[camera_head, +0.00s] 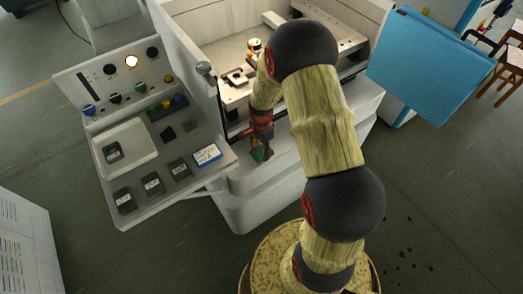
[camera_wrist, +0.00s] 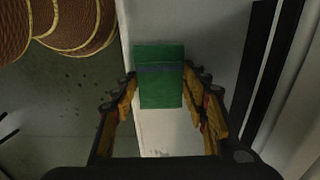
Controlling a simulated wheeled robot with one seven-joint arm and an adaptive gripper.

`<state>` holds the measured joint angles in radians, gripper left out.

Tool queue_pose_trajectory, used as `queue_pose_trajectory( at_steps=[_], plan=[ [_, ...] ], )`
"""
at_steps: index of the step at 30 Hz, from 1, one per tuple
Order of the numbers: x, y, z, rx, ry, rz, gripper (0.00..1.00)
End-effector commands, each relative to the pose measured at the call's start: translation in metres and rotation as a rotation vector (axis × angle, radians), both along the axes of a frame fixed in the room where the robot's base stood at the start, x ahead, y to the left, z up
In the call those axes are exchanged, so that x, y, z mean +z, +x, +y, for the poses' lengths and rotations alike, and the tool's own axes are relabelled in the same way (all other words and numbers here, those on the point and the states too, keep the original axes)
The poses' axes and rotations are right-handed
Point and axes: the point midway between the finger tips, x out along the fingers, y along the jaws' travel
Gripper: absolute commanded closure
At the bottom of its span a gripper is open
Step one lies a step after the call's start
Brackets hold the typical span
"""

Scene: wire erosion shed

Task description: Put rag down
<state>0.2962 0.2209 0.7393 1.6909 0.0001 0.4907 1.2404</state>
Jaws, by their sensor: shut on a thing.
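The rag (camera_wrist: 160,92) is a flat green rectangle with a darker band across it, seen in the wrist view. It also shows as a small green patch in the head view (camera_head: 257,155). My gripper (camera_wrist: 162,77) has its two fingers against the rag's left and right sides and is shut on it. In the head view my gripper (camera_head: 263,147) points down at the front ledge of the white machine (camera_head: 250,185). I cannot tell whether the rag touches the ledge.
A control panel (camera_head: 140,185) with knobs and labelled dark blocks stands left of my gripper. The machine's open tank (camera_head: 240,60), with fixtures inside, lies behind it. A blue door (camera_head: 425,65) is at right. The pale ledge (camera_wrist: 185,135) around the rag looks clear.

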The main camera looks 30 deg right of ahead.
Motion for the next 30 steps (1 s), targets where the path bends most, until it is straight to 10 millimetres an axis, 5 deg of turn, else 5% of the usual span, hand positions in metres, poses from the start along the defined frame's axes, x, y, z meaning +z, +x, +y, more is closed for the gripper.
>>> queue_pose_trajectory(
  at_steps=[3,4,13,23,30],
  plan=[
    [-0.004,0.000,0.000,0.000,0.000,0.001,0.83],
    [-0.004,0.000,0.000,0.000,0.000,0.001,0.55],
    [-0.003,-0.001,0.000,0.000,0.000,0.001,0.38],
    [-0.001,0.000,0.000,0.000,0.000,0.000,0.37],
    [0.030,0.001,0.000,0.000,-0.001,-0.003,0.37]
  ],
)
